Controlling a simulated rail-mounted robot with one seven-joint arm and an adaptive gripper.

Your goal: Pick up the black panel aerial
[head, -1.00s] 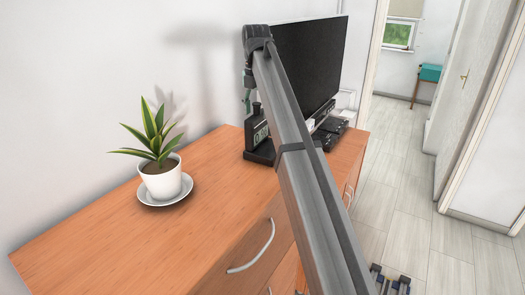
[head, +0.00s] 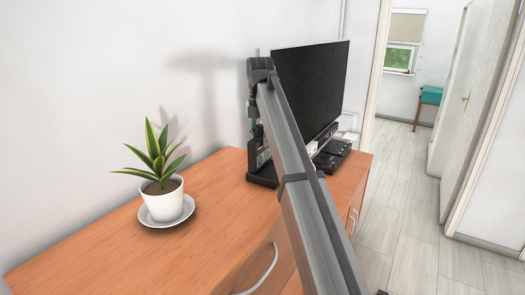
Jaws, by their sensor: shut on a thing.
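A dark upright thing with a pale marked face, which I take to be the black panel aerial (head: 262,157), stands on the wooden sideboard (head: 215,215) left of the television. It has a broad black foot, and my arm hides part of it. My arm reaches over the sideboard from the lower right, and its end bends down to my gripper (head: 253,122) at the top of this thing. My gripper is small in view and partly hidden. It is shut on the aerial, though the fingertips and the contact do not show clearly.
A white-potted plant (head: 166,202) on a saucer stands at the left of the sideboard. The television (head: 312,90) is close behind and right of the aerial, with black boxes (head: 332,155) in front of it. A white wall is behind; a doorway and clear floor are right.

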